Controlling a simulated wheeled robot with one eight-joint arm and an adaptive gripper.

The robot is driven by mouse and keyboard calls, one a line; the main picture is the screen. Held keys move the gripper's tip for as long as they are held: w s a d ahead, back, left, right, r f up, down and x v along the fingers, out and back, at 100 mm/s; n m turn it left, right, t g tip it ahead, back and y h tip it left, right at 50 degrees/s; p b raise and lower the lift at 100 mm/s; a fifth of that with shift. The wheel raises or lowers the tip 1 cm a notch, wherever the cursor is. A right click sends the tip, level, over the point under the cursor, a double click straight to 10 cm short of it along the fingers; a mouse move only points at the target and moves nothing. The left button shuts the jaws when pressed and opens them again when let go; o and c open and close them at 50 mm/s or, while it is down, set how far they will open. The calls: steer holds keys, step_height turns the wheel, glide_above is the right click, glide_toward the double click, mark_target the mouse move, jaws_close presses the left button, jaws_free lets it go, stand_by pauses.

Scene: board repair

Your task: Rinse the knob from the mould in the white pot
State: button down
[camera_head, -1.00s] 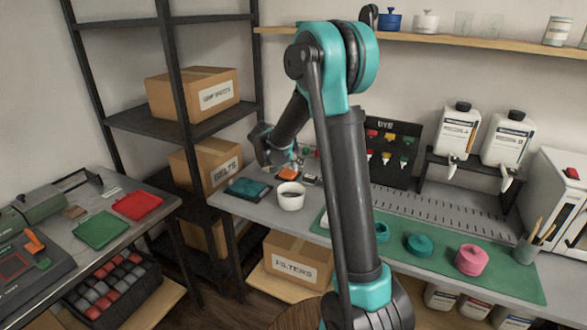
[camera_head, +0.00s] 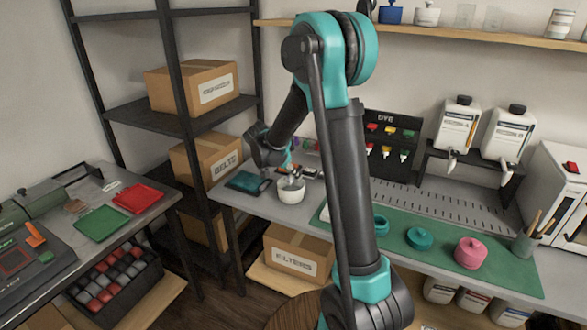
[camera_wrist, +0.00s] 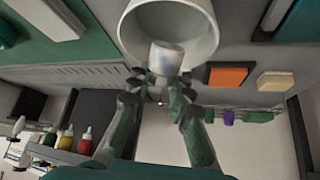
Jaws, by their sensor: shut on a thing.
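The white pot (camera_head: 291,195) stands near the bench's left end, and its open mouth fills the top of the wrist view, where its rim (camera_wrist: 127,38) shows. My gripper (camera_head: 291,180) is at the pot's mouth. In the wrist view my gripper (camera_wrist: 162,82) is shut on a small pale grey, rounded knob (camera_wrist: 167,57). The knob appears within the outline of the pot's mouth; how deep it sits is hard to tell. A teal mould block (camera_head: 247,182) lies left of the pot.
An orange block (camera_wrist: 228,76) and a cream block (camera_wrist: 275,81) lie near the pot. A green mat (camera_head: 510,275) with teal and pink round pieces (camera_head: 471,252) is to the right. Dye bottles (camera_wrist: 66,138) stand in a rack behind. White dispensers (camera_head: 458,125) stand farther right.

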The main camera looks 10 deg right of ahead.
steer(key=shift+f, duration=2.35)
steer(key=shift+r, duration=0.1)
stand_by(0.9)
steer(key=shift+r, duration=4.45)
steer(key=shift+r, duration=1.95)
